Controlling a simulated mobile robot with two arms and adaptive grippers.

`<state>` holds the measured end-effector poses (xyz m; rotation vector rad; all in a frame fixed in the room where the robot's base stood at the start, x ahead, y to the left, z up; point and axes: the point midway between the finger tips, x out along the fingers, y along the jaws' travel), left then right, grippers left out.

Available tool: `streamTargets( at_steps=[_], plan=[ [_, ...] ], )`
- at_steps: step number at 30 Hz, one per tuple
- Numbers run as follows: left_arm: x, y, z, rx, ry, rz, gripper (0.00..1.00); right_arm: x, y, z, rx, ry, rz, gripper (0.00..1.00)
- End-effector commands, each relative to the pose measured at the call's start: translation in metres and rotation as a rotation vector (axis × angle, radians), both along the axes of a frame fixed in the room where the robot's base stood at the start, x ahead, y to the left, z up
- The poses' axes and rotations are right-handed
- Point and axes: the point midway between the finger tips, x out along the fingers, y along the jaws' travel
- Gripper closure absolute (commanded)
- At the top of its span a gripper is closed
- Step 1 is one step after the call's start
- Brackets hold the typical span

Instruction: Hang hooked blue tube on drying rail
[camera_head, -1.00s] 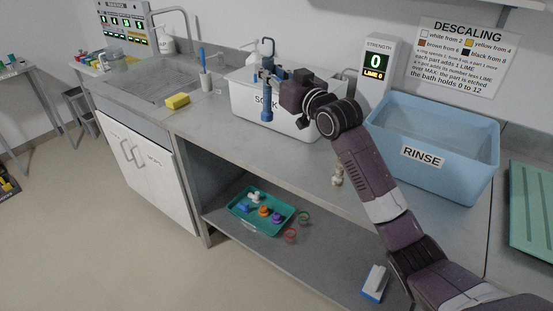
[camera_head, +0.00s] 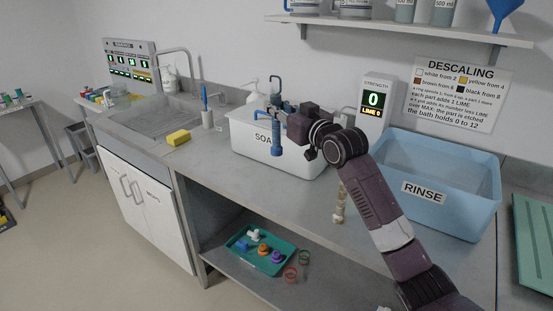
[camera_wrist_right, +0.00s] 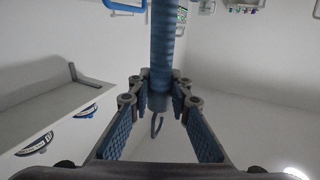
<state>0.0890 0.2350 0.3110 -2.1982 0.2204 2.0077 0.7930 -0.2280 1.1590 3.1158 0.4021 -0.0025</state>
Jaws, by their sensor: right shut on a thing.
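A blue tube (camera_head: 277,138) hangs upright from my right gripper (camera_head: 276,113), with a curved hook at its top. My right gripper is shut on the tube, in front of the white soak bin (camera_head: 307,165). In the right wrist view the ribbed tube (camera_wrist_right: 163,45) stands between the closed fingertips (camera_wrist_right: 160,90), with a blue loop showing just below them. My left gripper is not in view. I cannot make out a drying rail in the head view.
A blue rinse tub (camera_head: 440,222) stands right of the strength display (camera_head: 375,100). A wall shelf (camera_head: 400,30) with containers runs above. A sink (camera_head: 160,117) and yellow sponge (camera_head: 178,138) are left. A teal tray (camera_head: 284,266) with small parts lies on the lower shelf.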

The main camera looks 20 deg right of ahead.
Motion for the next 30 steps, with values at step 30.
streamTargets(
  at_steps=[30],
  plan=[
    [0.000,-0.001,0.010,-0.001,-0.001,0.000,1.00,0.000,0.000,-0.135,0.001,-0.002,0.000,1.00]
  ],
)
